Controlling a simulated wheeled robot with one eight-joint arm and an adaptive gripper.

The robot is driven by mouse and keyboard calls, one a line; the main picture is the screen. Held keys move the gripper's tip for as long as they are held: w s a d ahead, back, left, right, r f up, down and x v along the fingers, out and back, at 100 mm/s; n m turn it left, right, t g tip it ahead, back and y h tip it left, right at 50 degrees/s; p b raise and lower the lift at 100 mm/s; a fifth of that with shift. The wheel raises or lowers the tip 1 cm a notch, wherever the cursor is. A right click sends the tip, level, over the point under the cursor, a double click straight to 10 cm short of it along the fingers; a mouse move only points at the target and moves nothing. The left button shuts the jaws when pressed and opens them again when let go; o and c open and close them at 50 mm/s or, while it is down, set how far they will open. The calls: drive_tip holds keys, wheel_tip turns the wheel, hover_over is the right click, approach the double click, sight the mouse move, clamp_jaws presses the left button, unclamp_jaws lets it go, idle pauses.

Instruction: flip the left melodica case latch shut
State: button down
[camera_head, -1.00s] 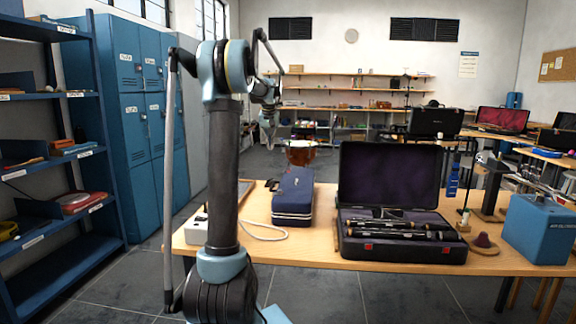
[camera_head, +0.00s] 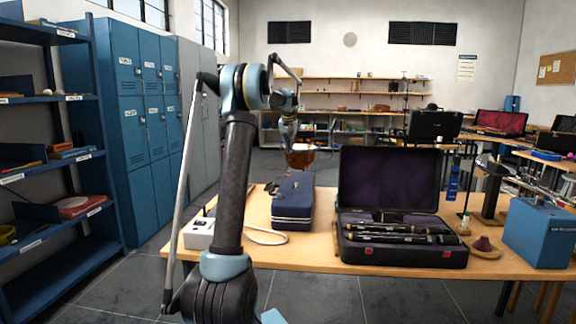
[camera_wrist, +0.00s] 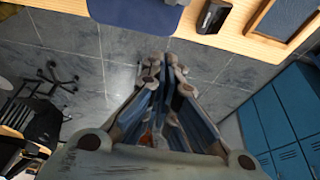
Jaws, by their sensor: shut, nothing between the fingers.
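A closed dark blue case (camera_head: 293,200) with a pale stripe around it lies on the table; I take it to be the melodica case. Its latches are too small or hidden to make out. Part of it shows at the top of the wrist view (camera_wrist: 140,12). My gripper (camera_head: 289,143) hangs pointing down beyond the case, above and apart from it. In the wrist view my gripper's fingers (camera_wrist: 164,62) are together and empty, with floor behind them.
An open black case (camera_head: 400,255) with dark instrument parts stands right of the blue case. A white box (camera_head: 199,233) with a cable is on the left, and a blue box (camera_head: 540,232) is at the right end. Blue lockers (camera_head: 140,140) stand left.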

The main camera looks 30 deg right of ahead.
sight(289, 173)
drive_tip(key=x, duration=0.9)
drive_tip(key=shift+w+d+f, duration=0.1)
drive_tip(key=shift+f, duration=0.4)
drive_tip(key=shift+s+a+r, duration=0.15)
drive_tip(key=shift+s+a, duration=0.3)
drive_tip(key=shift+s, duration=0.1)
drive_tip(key=shift+s+a, duration=0.8)
drive_tip(key=shift+s, duration=0.2)
drive_tip(key=shift+s+a, duration=0.8)
drive_tip(key=shift+s, duration=0.1)
